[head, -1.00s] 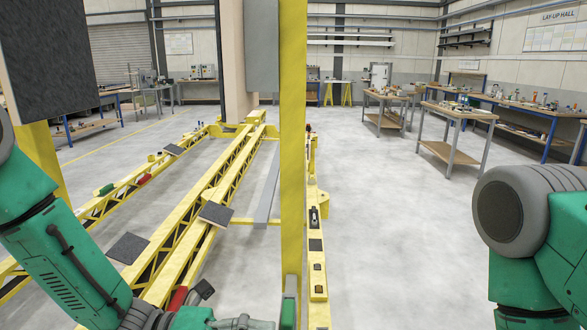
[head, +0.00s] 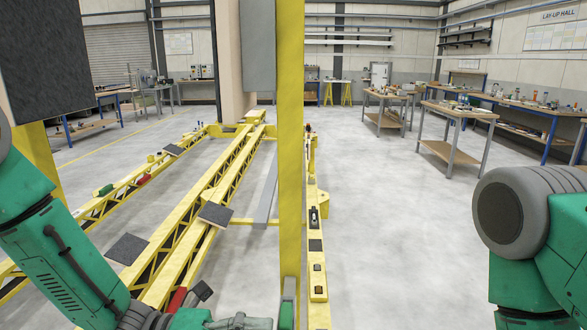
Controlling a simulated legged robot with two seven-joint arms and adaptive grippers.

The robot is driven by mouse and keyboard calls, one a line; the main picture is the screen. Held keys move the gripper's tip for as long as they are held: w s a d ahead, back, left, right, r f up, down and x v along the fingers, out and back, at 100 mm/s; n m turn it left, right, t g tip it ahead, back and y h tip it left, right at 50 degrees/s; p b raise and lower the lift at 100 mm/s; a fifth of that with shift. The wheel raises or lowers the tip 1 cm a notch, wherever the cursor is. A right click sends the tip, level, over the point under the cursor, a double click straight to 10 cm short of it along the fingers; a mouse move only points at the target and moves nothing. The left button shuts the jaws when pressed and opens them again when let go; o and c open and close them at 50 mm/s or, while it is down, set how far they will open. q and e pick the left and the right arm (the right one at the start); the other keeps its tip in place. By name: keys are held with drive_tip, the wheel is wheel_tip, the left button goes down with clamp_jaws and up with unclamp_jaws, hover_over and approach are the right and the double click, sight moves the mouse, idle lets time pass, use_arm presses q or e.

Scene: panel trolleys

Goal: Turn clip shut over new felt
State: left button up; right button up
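My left arm comes in from the left, and my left gripper (head: 243,323) sits at the bottom edge, partly cut off. Its fingers point right, towards a green clip (head: 287,311) at the foot of the yellow upright (head: 290,150). I cannot tell whether they touch the clip or how far apart they are. A red clip (head: 177,300) lies left of the upright, with a dark felt pad (head: 202,291) beside it. More dark felt pads lie on the frame, one near its middle (head: 215,214) and one farther left (head: 127,249). My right gripper is out of view.
Yellow trolley beams (head: 205,215) run away from me on the left. A dark panel (head: 45,55) hangs at the upper left. The floor (head: 390,240) to the right is clear, with wooden workbenches (head: 448,155) farther back.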

use_arm(q)
drive_tip(key=shift+a, duration=1.9)
drive_tip(key=shift+w+a, duration=0.1)
drive_tip(key=a, duration=0.3)
drive_tip(key=shift+a, duration=0.4)
